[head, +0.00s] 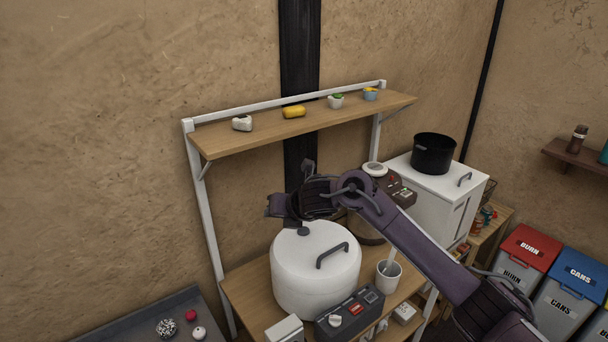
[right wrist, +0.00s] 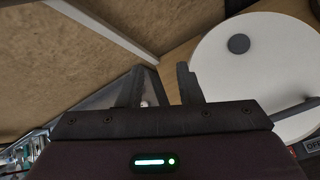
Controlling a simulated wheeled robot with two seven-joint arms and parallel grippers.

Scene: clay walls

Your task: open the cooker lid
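A large white cooker (head: 300,285) stands on the wooden table, with its round lid (head: 295,250) shut. The lid has a dark bar handle (head: 332,254) towards its right and a small dark knob at the back. In the right wrist view the lid (right wrist: 235,80) shows at the right, with the knob (right wrist: 238,44) and part of the handle (right wrist: 302,107). My right gripper (head: 278,207) is above the lid's back left edge, away from the handle. Its fingers (right wrist: 167,88) are apart with nothing between them. My left gripper is out of view.
A grey control box (head: 350,312) and a white cup (head: 388,274) stand close by the cooker. A wooden shelf (head: 300,122) with small items runs above, behind my right arm. A black pot (head: 433,155) sits on a white cabinet (head: 440,190) at the right.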

